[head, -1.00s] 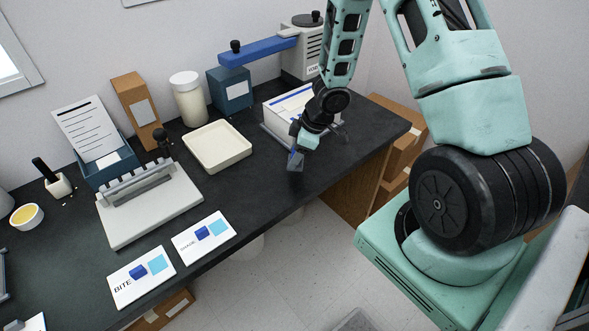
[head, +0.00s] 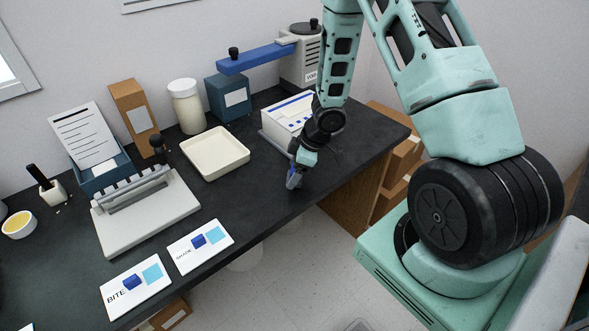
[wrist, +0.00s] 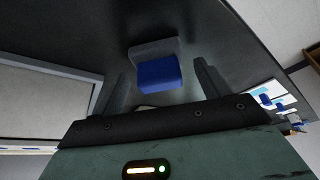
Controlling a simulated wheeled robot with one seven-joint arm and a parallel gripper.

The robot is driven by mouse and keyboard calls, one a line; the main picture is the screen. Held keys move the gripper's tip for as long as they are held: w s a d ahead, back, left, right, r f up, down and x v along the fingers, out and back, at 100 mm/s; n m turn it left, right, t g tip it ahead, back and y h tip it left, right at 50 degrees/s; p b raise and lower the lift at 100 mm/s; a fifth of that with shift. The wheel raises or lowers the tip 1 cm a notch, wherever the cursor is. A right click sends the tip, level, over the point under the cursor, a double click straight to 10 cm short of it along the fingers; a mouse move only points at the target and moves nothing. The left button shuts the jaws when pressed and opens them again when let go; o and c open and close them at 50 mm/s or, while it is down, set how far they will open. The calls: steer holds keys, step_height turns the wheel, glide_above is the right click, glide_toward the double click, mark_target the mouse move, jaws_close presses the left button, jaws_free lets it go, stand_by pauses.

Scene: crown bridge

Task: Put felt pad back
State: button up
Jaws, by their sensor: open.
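In the wrist view a small dark grey block (wrist: 152,46) with a blue block (wrist: 158,73) against it lies ahead of my gripper (wrist: 161,64). Which part is the felt pad I cannot tell. My gripper is open, with one finger on each side of the blue block and gaps visible. In the head view my gripper (head: 294,180) points down low over the dark counter near its front edge. The piece is small and mostly hidden there. Whether the fingers touch it does not show.
A white box with blue marks (head: 288,112) stands just behind my gripper. A cream tray (head: 216,170) lies to its left. The SHADE card (head: 200,247) and BITE card (head: 136,287) lie along the front edge. The counter (head: 262,180) between tray and gripper is clear.

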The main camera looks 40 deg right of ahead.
steer(key=shift+r, duration=0.1)
steer(key=p+v, duration=0.5)
steer(key=v, duration=0.7)
steer(key=w+a+r+m+t+h, duration=0.1)
steer(key=a+r+h, duration=0.2)
steer(key=a+r, duration=0.95)
steer(key=s+a+r+g, duration=0.2)
steer(key=s+a, duration=0.5)
steer(key=s, duration=0.4)
steer(key=s+a+r+g, duration=0.2)
steer(key=s+a+r, duration=0.1)
steer(key=s+a, duration=0.5)
steer(key=s, duration=0.3)
steer(key=shift+r+m, duration=0.3)
steer(key=shift+s+a, duration=0.1)
steer(key=shift+a, duration=0.05)
